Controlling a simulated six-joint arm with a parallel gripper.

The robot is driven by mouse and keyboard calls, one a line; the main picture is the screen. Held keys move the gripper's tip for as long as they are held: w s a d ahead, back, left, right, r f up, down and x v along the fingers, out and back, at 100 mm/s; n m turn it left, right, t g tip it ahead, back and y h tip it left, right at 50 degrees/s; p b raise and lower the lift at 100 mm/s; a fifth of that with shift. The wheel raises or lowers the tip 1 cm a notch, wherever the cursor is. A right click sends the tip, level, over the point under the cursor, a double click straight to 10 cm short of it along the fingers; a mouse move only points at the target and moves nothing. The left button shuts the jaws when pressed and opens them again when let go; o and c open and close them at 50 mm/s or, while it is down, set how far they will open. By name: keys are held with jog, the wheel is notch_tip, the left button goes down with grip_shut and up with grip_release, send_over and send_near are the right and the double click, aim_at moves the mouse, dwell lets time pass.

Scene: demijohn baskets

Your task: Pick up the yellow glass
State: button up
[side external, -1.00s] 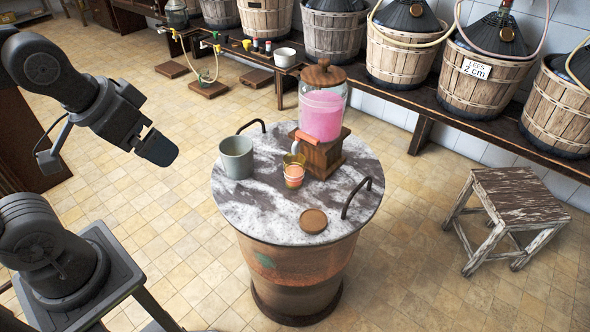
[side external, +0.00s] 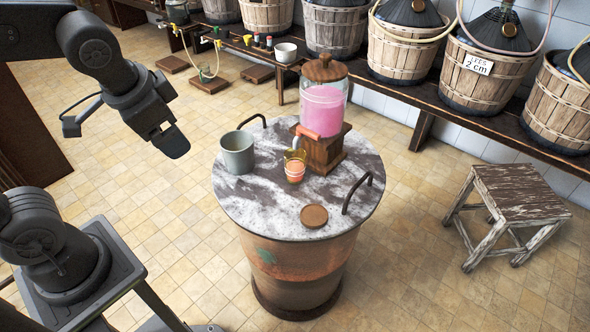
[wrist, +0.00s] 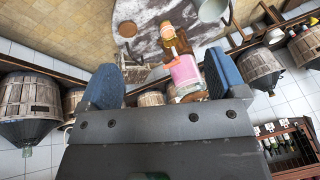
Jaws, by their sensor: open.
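The yellow glass (side external: 295,168) stands upright on the round marbled top of a barrel table (side external: 240,192), just in front of the drink dispenser (side external: 323,104). The glass looks orange-pink inside. In the wrist view a small amber and pink patch (wrist: 168,31) above the dispenser appears to be the glass, partly merged with it. My gripper (side external: 172,141) is empty in the air, left of the table and higher than its top, well apart from the glass. Its blue-padded fingers (wrist: 163,80) are spread open in the wrist view.
A grey-green pot (side external: 237,155) stands left of the glass, and a round brown lid or coaster (side external: 314,215) lies to its front right. Two dark handles, one of them the right handle (side external: 356,193), rise from the tabletop. A worn stool (side external: 518,192) stands at right.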

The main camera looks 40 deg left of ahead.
jog(key=w+d+f+m+g+y, duration=0.1)
jog(key=w+d+f+m+y, duration=0.2)
jog(key=w+f+m+y, duration=0.55)
jog(key=w+d+f+m+t, duration=0.1)
jog(key=w+d+f+m, duration=0.2)
jog(key=f, duration=0.3)
jog(key=w+d+f+m+t, duration=0.2)
jog(key=w+d+f+m, duration=0.1)
jog(key=w+f+m, duration=0.3)
jog(key=w+d+f+m+t, duration=0.2)
jog(key=w+d+f+m, duration=0.1)
jog(key=w+f+m, duration=0.1)
notch_tip(320, 180, down, 2)
jog(key=shift+w+m+y, duration=0.15)
jog(key=shift+m+y, duration=0.2)
jog(key=shift+m, duration=0.3)
jog(key=shift+w+f, duration=0.15)
jog(key=shift+w, duration=0.05)
send_near(293, 154)
jog(key=shift+w+a+f, duration=0.65)
jog(key=shift+a+f, duration=0.2)
jog(key=shift+f, duration=0.05)
jog(key=shift+r+x, duration=0.2)
jog(key=shift+x, duration=0.95)
jog(key=shift+r+x, duration=0.15)
jog(key=shift+x, duration=1)
jog(key=shift+w, duration=0.1)
jog(key=c, duration=1.2)
